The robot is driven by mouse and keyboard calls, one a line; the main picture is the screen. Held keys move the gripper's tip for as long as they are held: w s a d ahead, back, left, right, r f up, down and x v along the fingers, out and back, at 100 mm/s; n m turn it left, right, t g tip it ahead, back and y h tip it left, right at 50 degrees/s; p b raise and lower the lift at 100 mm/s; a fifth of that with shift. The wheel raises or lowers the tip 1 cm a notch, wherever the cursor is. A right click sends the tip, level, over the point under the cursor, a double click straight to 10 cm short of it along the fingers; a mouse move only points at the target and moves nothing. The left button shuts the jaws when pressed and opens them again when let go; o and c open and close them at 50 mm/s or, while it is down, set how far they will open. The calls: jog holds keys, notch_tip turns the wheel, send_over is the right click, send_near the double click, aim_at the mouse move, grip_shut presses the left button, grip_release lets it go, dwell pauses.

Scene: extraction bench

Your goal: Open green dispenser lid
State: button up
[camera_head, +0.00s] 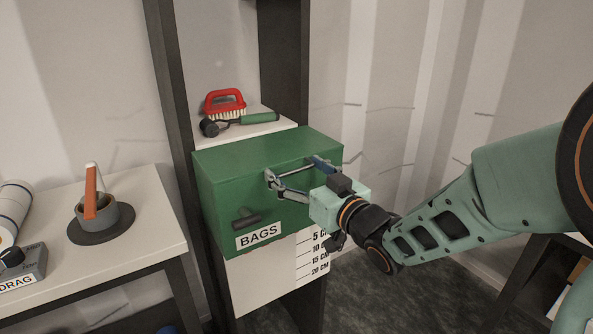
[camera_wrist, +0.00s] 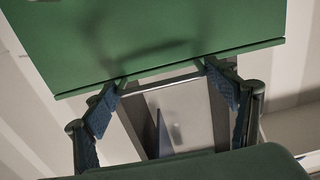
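The green dispenser (camera_head: 220,190) is a box with a BAGS label on its front, and its lid looks shut. It also shows as a green panel (camera_wrist: 150,30) at the top of the wrist view. A thin pale bar handle (camera_wrist: 165,82) runs along the panel's edge between two small green brackets. My gripper (camera_head: 294,174) is at the upper right of the dispenser's front. In the wrist view its fingers (camera_wrist: 163,88) are spread wide, one by each end of the bar. I cannot tell whether they touch it.
A red brush (camera_head: 225,103) and a green-handled tool (camera_head: 245,122) lie on a pale shelf behind the dispenser. A dark knob (camera_head: 246,218) sits on its front. A white table (camera_head: 150,210) stands at left, holding a grey cup (camera_head: 95,218). A dark post rises behind.

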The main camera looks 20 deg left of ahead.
jog(key=c, duration=0.9)
jog(key=shift+r, duration=0.15)
